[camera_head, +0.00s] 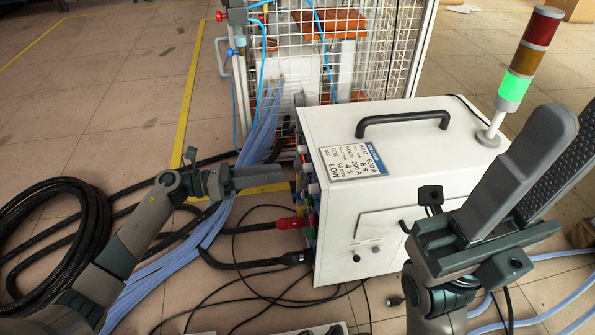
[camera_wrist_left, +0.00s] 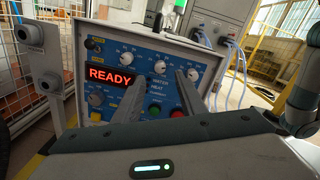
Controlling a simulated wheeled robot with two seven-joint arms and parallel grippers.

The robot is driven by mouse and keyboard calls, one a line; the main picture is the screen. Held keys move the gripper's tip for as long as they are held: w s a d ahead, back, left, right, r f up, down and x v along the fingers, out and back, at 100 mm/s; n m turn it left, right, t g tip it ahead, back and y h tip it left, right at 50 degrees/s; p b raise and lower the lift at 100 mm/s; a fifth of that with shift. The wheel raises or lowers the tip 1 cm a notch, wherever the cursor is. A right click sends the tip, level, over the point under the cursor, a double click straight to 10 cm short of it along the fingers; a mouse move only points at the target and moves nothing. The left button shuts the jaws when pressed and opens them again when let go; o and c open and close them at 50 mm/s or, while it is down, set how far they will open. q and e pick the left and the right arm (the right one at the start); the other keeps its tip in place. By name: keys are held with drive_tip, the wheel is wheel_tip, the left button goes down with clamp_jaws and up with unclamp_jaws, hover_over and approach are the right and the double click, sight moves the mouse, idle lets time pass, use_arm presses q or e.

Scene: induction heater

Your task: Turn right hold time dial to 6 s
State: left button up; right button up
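The blue control panel (camera_wrist_left: 145,45) of the white heater box (camera_head: 390,150) faces my left wrist camera. Its upper dials are a left white dial (camera_wrist_left: 128,58), a middle white dial (camera_wrist_left: 160,67) and a right white dial (camera_wrist_left: 193,74). Their labels and settings are too small to read, so I cannot tell which is the hold time dial. My left gripper (camera_head: 283,178) is open and empty in front of the panel, apart from the dials as far as I can tell. In the left wrist view, the middle dial shows between its fingertips. My right gripper (camera_head: 572,125) is open and empty at front right.
A red display (camera_wrist_left: 110,77) reads READY. A green button (camera_wrist_left: 154,112) and a red button (camera_wrist_left: 177,110) sit low on the panel. The signal tower (camera_head: 515,88) on the box glows green. Black cables (camera_head: 45,210) and blue hoses (camera_head: 265,120) lie left. A wire cage (camera_head: 375,45) stands behind.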

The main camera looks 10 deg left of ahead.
sight(308, 168)
use_arm(q)
drive_tip(key=b+x, duration=0.1)
drive_tip(key=x, duration=0.6)
clamp_jaws()
